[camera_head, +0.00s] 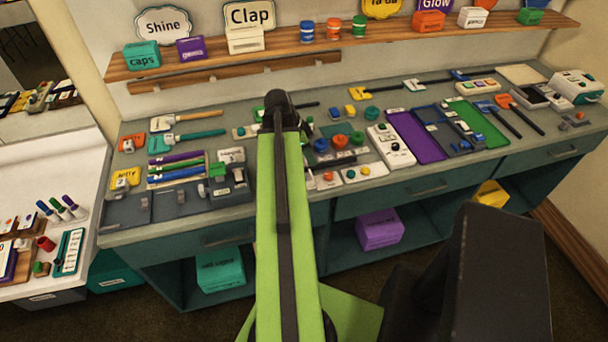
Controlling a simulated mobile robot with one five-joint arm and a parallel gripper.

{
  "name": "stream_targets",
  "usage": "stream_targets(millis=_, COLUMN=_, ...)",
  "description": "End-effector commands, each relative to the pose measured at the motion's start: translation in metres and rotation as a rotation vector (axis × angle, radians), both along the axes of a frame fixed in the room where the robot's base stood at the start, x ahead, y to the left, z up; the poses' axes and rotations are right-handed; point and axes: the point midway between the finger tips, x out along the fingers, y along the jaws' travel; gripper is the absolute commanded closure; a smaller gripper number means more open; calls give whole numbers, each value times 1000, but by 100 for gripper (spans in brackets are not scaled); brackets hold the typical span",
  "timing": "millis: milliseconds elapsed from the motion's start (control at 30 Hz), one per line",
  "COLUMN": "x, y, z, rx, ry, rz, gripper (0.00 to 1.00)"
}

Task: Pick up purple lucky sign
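I cannot make out a sign that reads "lucky". A purple sign (435,4) on the right half of the wall shelf seems to read "Glow" and is cut by the top edge. A flat purple panel (416,138) lies on the counter right of centre, with no word legible on it. My green arm reaches up from the bottom centre and ends in a dark joint over the counter. No gripper fingers can be made out. Part of the counter behind my arm is hidden.
The wall shelf (215,67) holds "Shine" (163,25) and "Clap" (249,14) signs, small boxes and jars. The teal counter (440,187) is crowded with brushes, knobs and panels. A purple box (379,229) stands on its lower shelf. A white table (45,165) stands at left.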

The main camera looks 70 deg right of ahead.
Motion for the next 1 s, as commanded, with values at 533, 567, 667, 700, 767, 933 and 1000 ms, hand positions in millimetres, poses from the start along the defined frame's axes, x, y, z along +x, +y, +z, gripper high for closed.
stream_targets(millis=533, x=-16, y=-9, z=-46, rx=0, ry=0, rz=0, gripper=60)
stream_targets(millis=567, x=-16, y=-9, z=-46, rx=0, ry=0, rz=0, gripper=64)
stream_targets(millis=667, x=-16, y=-9, z=-45, rx=0, ry=0, rz=1, gripper=77)
stream_targets(millis=700, x=-15, y=-8, z=-46, rx=0, ry=0, rz=1, gripper=82)
stream_targets(millis=767, x=-15, y=-9, z=-46, rx=0, ry=0, rz=1, gripper=90)
stream_targets(millis=933, x=-15, y=-8, z=-46, rx=0, ry=0, rz=1, gripper=100)
stream_targets(millis=1000, x=-15, y=-8, z=-46, rx=0, ry=0, rz=1, gripper=100)
